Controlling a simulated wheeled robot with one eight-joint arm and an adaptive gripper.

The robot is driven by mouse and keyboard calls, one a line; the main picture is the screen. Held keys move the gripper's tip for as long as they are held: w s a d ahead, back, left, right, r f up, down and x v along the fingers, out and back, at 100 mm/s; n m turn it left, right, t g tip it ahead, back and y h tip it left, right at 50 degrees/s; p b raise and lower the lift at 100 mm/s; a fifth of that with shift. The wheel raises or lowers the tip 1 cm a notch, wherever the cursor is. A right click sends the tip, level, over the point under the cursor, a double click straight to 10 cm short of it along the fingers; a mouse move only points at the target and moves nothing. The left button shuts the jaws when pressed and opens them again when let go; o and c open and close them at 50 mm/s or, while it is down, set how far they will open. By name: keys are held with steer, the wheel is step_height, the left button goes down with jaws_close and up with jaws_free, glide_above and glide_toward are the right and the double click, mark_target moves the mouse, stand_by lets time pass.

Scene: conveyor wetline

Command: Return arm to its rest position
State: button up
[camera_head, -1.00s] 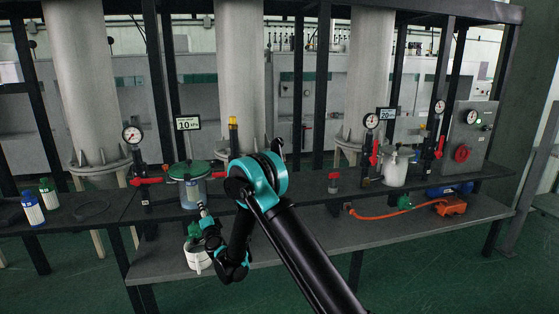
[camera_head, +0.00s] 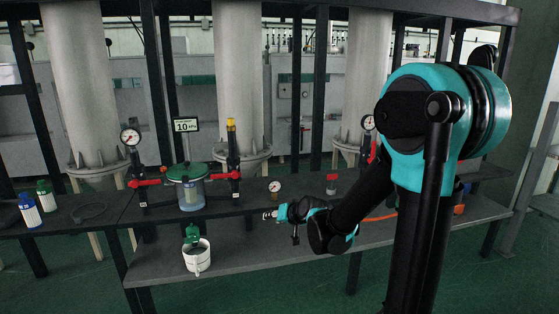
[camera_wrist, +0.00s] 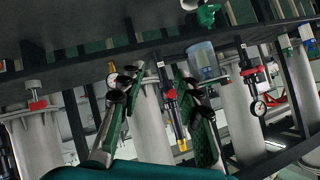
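My arm is raised at the right of the head view, with its large teal joint close to the camera. My gripper (camera_head: 271,214) points left over the lower shelf and looks small there. In the wrist view, my gripper (camera_wrist: 160,80) has its two green-padded fingers apart with nothing held between them. The wrist picture is turned over, with the shelf along the top. Behind the fingers are the yellow-topped post (camera_wrist: 182,145) and the clear jar (camera_wrist: 203,62).
A green-lidded jar (camera_head: 188,190) stands beside red-handled valves on the upper shelf (camera_head: 100,208). A white pot (camera_head: 197,259) with a green part sits on the lower shelf (camera_head: 150,266). A small gauge (camera_head: 274,186) is close above my gripper. My arm hides much of the right-hand equipment.

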steer(key=s+d+f+g+h, duration=0.2)
steer(key=s+d+f, duration=0.3)
steer(key=s+d, duration=0.5)
steer(key=s+d+f+g+h, duration=0.3)
steer(key=s+d, duration=0.8)
steer(key=s, duration=0.4)
steer(key=shift+f+h, duration=0.6)
steer(key=shift+f, duration=0.25)
steer(key=shift+w, duration=0.1)
steer(key=shift+c, duration=0.4)
